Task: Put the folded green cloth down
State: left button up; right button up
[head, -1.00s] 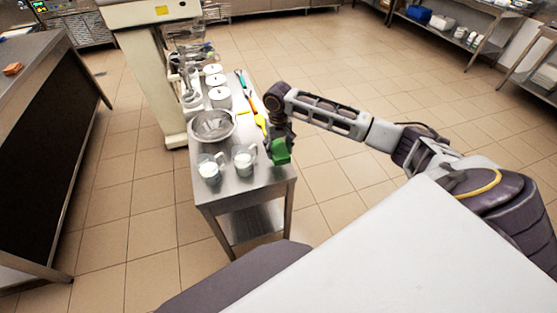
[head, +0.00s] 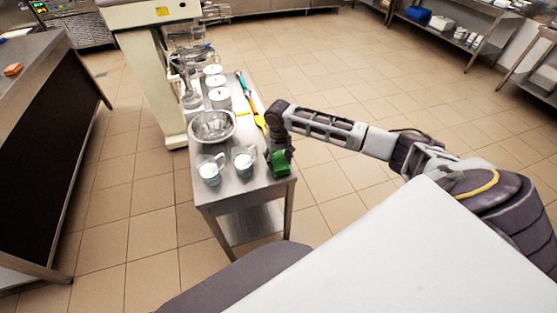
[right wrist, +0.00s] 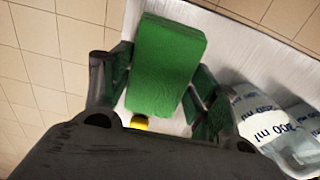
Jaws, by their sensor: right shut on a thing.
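The folded green cloth (head: 280,163) is at the front right corner of the narrow steel table (head: 245,185) in the head view. It also shows in the right wrist view as a thick green block (right wrist: 168,62). My right gripper (head: 279,151) is above the cloth, pointing down, with its fingers (right wrist: 158,88) on both sides of it and shut on it. The cloth is at or just above the table top; I cannot tell if it touches. My left gripper is not in view.
Two clear measuring jugs with white contents (head: 210,170) (head: 244,160) stand left of the cloth. A steel bowl (head: 212,126), lidded white tubs (head: 220,97) and spatulas with coloured handles (head: 246,88) lie behind. The table's right edge is close to the cloth.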

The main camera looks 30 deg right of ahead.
aim_at(278, 161)
jog(key=shift+f, duration=0.2)
jog(key=shift+f, duration=0.1)
jog(key=o, duration=1.1)
notch_tip(278, 161, up, 12)
dwell(0.5)
dwell(0.6)
